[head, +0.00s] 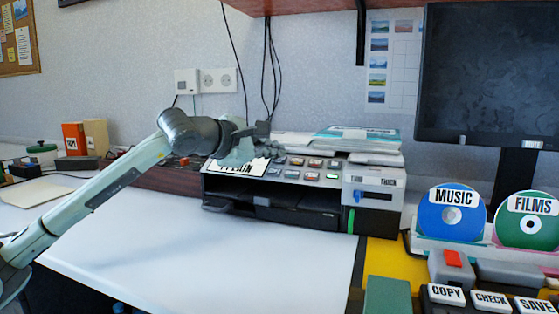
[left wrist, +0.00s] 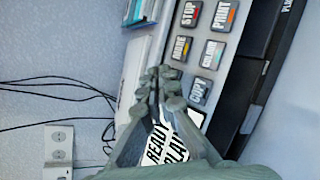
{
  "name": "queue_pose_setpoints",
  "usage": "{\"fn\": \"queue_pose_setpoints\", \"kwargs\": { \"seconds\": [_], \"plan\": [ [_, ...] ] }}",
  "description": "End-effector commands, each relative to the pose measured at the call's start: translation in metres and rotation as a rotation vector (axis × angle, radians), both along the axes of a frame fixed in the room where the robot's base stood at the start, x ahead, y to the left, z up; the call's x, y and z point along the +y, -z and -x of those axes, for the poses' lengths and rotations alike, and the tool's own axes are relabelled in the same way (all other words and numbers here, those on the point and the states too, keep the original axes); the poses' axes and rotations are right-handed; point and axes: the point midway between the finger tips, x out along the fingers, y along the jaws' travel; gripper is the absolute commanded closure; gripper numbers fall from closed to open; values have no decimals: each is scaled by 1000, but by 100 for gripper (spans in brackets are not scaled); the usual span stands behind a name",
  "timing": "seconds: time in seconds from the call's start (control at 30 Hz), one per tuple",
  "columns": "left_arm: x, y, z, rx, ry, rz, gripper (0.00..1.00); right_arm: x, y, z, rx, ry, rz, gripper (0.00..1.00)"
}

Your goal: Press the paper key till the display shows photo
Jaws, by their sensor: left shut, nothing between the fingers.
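The printer (head: 290,190) stands on the desk with a slanted panel of labelled keys (head: 305,170). Its white display (head: 222,167) is at the panel's left end, partly covered by my left gripper (head: 268,149). In the left wrist view the display (left wrist: 172,146) reads "READY" above a cut-off word beginning "PLA". My left gripper (left wrist: 161,75) is shut and empty over the left end of the panel. Beside its fingertips is the COPY key (left wrist: 200,91); STOP, PRINT and COLOR keys lie farther off. No key labelled paper is readable; one may be hidden by the gripper. My right gripper is not in view.
Papers (head: 360,140) lie on the printer's top. Black cables (head: 270,75) hang behind it. At the right are a monitor (head: 480,70), a MUSIC disc (head: 452,212) and a FILMS disc (head: 530,220). The white desk area (head: 210,255) before the printer is clear.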

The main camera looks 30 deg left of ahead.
Motion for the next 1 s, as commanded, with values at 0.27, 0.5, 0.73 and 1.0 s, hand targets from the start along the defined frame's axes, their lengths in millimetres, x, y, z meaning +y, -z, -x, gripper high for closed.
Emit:
{"fn": "queue_pose_setpoints", "kwargs": {
  "seconds": [0.27, 0.5, 0.73, 1.0],
  "plan": [
    [0, 3, -1, 0, 0, 0, 100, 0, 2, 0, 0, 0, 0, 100],
    [1, 5, -3, -1, -1, 0, 100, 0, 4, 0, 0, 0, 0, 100],
    [1, 8, -4, 0, 0, 1, 100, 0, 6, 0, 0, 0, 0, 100],
    [1, 8, -4, 1, -1, 1, 100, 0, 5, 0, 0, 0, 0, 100]
  ]
}}
